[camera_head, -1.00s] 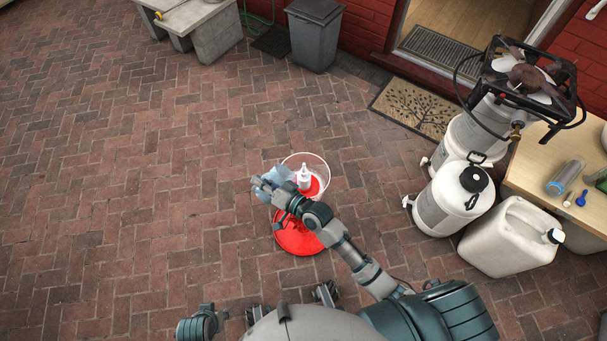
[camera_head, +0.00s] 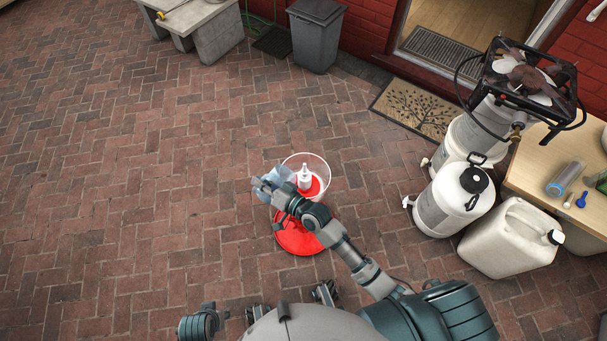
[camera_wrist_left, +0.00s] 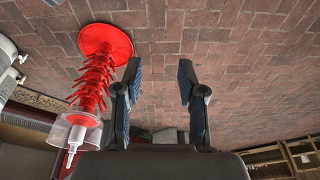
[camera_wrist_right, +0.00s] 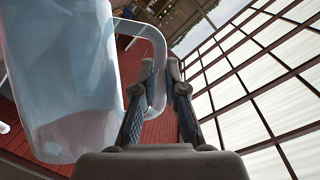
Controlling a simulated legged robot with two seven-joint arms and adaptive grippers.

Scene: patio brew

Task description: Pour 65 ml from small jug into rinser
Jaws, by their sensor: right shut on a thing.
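The rinser, a red bottle tree with a clear bowl and white nozzle on top (camera_head: 304,177), stands on the paving. It also shows in the left wrist view (camera_wrist_left: 95,82). The small jug (camera_head: 283,176) is translucent and bluish, held high just left of the rinser's bowl. My right gripper (camera_head: 262,184) is shut on the jug's handle, which shows between its fingers in the right wrist view (camera_wrist_right: 160,68). The jug (camera_wrist_right: 65,75) fills the left there; its liquid level cannot be made out. My left gripper (camera_wrist_left: 157,75) is open and empty, apart from the rinser.
White containers (camera_head: 450,205) and a white canister (camera_head: 512,238) stand at the right, beside a wooden table (camera_head: 545,165) and a burner (camera_head: 525,75). A grey bin (camera_head: 315,40) and a doormat (camera_head: 415,108) lie farther back. The paving at the left is clear.

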